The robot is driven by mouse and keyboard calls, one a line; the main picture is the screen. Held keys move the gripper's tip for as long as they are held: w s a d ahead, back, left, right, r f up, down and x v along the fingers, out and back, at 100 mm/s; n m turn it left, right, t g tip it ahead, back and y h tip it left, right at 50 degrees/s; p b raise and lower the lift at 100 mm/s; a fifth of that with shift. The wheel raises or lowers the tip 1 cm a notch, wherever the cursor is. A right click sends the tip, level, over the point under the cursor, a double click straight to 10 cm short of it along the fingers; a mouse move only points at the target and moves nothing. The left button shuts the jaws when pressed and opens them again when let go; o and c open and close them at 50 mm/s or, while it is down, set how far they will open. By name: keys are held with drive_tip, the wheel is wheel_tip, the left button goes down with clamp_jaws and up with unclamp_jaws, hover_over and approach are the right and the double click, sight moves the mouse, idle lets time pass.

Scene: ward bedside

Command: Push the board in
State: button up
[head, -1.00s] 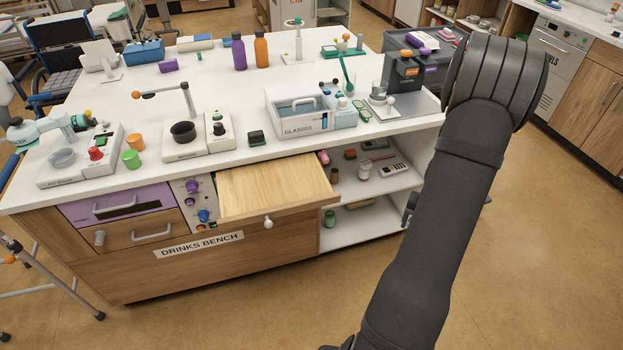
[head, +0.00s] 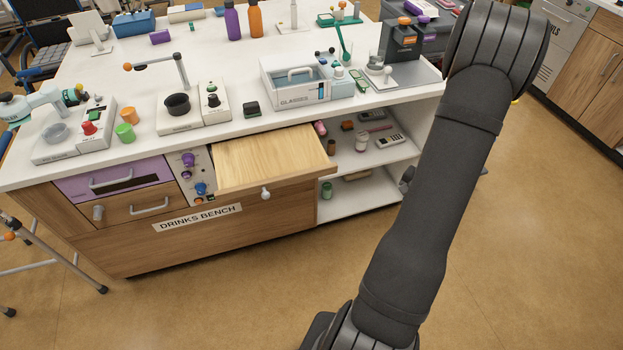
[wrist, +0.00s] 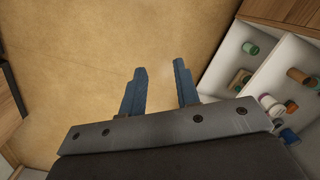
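The board (head: 270,157) is a light wooden panel that sticks out from the front of the drinks bench, below the worktop. It has a small white knob (head: 265,193) on its front edge. In the wrist view my gripper (wrist: 160,72) has its two blue fingers apart with nothing between them, over bare floor beside the shelves. In the head view the fingers are hidden behind my dark arm, which rises at the right of the bench. The board does not clearly show in the wrist view.
Open shelves (head: 350,200) with small jars stand right of the board; they also show in the wrist view (wrist: 240,60). A purple drawer (head: 110,180) and a knob panel (head: 197,174) are at its left. The worktop (head: 225,75) carries many items. Floor in front is clear.

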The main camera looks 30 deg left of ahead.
drive_tip(key=s+m+g+y, duration=0.1)
drive_tip(key=m, duration=0.1)
drive_tip(key=s+a+f+m, duration=0.1)
drive_tip(key=s+m, duration=0.1)
drive_tip(key=s+a+f+m+g+y, duration=0.1)
drive_tip(key=s+m, duration=0.1)
drive_tip(key=shift+f+g+y, duration=0.2)
drive_tip(key=shift+g+y, duration=0.1)
clamp_jaws()
drive_tip(key=m+t+y, duration=0.4)
drive_tip(key=m+y, duration=1.1)
drive_tip(key=m, duration=1.3)
approach(328, 172)
drive_tip(key=s+a, duration=0.3)
drive_tip(key=shift+w+a+r, duration=0.1)
drive_tip(key=shift+w+a, duration=1.35)
drive_tip(key=shift+w, duration=0.1)
